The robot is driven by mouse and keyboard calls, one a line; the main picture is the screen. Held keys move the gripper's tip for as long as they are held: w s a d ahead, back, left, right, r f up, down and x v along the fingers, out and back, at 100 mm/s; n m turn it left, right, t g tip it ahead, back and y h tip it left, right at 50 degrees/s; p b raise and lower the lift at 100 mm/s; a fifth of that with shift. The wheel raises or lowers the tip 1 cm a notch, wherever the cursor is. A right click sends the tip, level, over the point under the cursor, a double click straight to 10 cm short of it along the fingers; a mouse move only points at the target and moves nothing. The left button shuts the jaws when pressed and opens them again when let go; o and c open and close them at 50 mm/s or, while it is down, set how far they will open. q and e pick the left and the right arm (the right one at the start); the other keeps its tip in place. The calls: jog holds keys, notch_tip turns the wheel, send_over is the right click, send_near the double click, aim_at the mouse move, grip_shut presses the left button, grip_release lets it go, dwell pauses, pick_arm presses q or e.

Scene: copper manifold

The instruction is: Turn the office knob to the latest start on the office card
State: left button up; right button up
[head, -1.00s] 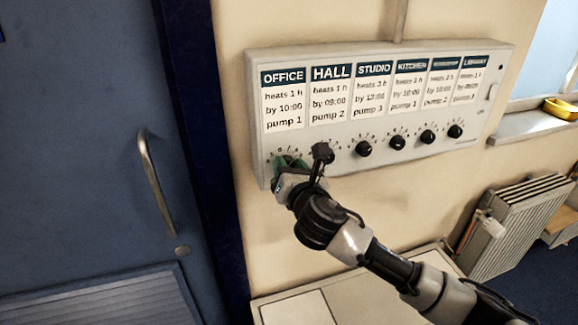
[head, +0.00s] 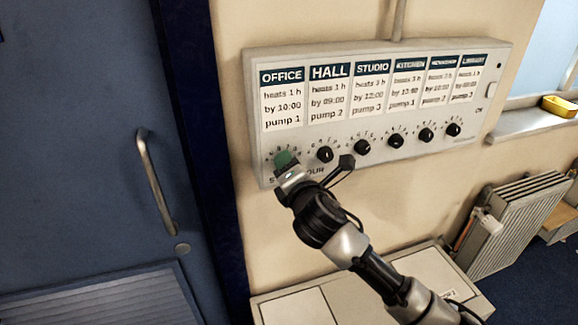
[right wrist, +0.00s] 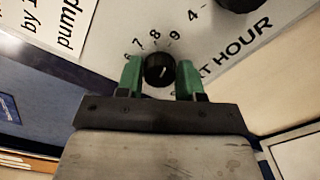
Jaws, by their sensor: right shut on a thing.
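The office card (head: 283,99) hangs at the left end of the panel and reads "heats 1 h, by 10:00, pump 1". The office knob (right wrist: 159,70) is black and round with a small pale mark on its face. Digits 6, 7, 8 and 9 show around its upper side in the right wrist view. My right gripper (head: 285,160) has its green fingers at the knob, one on each side (right wrist: 160,76), and is shut on it. In the head view the gripper hides the office knob and part of its dial. My left gripper is not in view.
The grey panel (head: 400,170) carries several more cards and knobs; the hall knob (head: 325,155) is just right of my gripper. A blue door (head: 80,130) stands at left. A pale cabinet (head: 295,305) is below, and a radiator (head: 515,225) is at right.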

jog(key=shift+f, duration=0.1)
dwell(0.4)
jog(key=o, duration=0.9)
jog(key=shift+s, duration=0.1)
jog(key=b+v, duration=0.2)
jog(key=v, duration=0.8)
jog(key=shift+s+d, duration=0.15)
jog(key=shift+s, duration=0.2)
